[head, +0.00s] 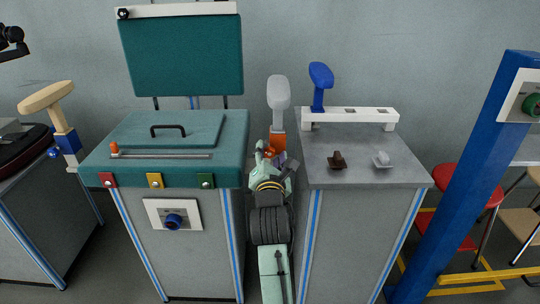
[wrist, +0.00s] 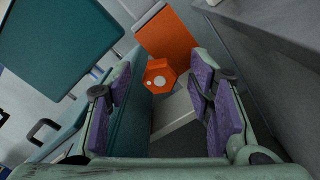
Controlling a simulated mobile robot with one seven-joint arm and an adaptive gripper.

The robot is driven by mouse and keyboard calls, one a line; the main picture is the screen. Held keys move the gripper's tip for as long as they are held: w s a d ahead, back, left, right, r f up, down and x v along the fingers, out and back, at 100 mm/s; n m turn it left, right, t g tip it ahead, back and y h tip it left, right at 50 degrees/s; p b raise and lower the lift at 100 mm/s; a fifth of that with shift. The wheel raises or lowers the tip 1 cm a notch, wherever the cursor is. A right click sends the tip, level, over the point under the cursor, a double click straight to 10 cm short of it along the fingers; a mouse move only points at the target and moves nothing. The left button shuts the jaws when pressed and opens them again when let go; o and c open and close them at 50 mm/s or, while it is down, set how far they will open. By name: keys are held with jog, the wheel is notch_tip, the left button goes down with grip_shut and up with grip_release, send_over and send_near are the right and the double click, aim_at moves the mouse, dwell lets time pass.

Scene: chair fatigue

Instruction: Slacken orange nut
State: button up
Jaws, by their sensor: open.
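The orange nut (wrist: 160,77) shows in the wrist view as a faceted block with a pale round spot on its face. It lies between the two purple-padded fingers of my gripper (wrist: 165,92), and I see gaps between pads and nut. An orange plate (wrist: 167,36) stands just behind the nut. In the head view my gripper (head: 272,154) is in the gap between the two cabinets, below a grey paddle-shaped part (head: 278,92) on an orange base (head: 277,141). There, my gripper largely hides the nut. My gripper is open and holds nothing.
A teal-topped cabinet (head: 230,155) stands close on the left. A grey-topped cabinet (head: 350,174) with a white rail (head: 350,115) and small knobs stands close on the right. The gap between them is narrow. A blue post (head: 465,180) is farther right.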

jog(key=shift+r, duration=0.1)
notch_tip(320, 180, up, 10)
dwell(0.5)
jog(key=shift+a, duration=0.1)
